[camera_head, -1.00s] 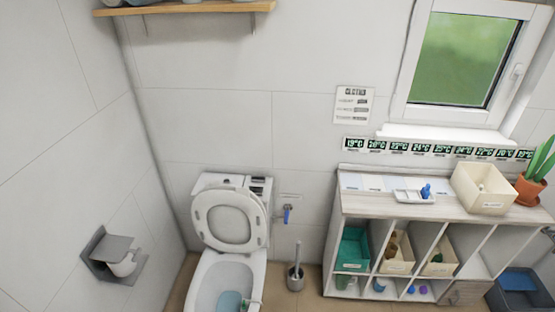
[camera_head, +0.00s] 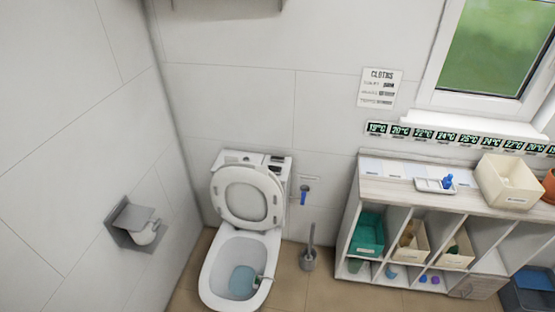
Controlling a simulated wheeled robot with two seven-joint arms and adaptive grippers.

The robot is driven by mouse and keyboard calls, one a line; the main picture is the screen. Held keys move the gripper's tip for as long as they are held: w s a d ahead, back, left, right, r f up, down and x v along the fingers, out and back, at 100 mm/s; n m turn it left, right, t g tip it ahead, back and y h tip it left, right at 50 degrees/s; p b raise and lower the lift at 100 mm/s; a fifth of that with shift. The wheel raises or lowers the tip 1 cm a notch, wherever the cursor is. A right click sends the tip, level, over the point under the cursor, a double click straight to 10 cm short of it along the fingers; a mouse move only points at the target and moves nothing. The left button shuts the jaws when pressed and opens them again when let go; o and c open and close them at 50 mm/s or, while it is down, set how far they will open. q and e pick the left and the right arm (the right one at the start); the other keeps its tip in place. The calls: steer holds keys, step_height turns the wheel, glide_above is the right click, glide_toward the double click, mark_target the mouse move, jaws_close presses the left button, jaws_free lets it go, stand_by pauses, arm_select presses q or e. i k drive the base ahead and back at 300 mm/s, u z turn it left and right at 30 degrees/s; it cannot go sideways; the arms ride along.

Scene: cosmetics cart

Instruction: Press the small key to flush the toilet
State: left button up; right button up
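The white toilet (camera_head: 216,272) stands against the back wall, left of centre, with its lid (camera_head: 246,201) raised. Pale blue water shows in the bowl (camera_head: 242,282). A small dark-and-light key panel (camera_head: 277,163) sits on top of the tank at its right side; the separate keys are too small to tell apart clearly. A small item hangs at the bowl's right rim. Neither of my grippers shows in this view.
A toilet brush (camera_head: 309,256) stands on the floor right of the toilet, below a blue-handled valve (camera_head: 304,195). A paper holder (camera_head: 137,225) is on the left wall. A shelf unit (camera_head: 352,188) with bins stands to the right.

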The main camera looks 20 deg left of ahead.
mark_target(275, 158)
steer(key=u, duration=0.3)
steer(key=i, duration=1.25)
steer(key=u, duration=0.05)
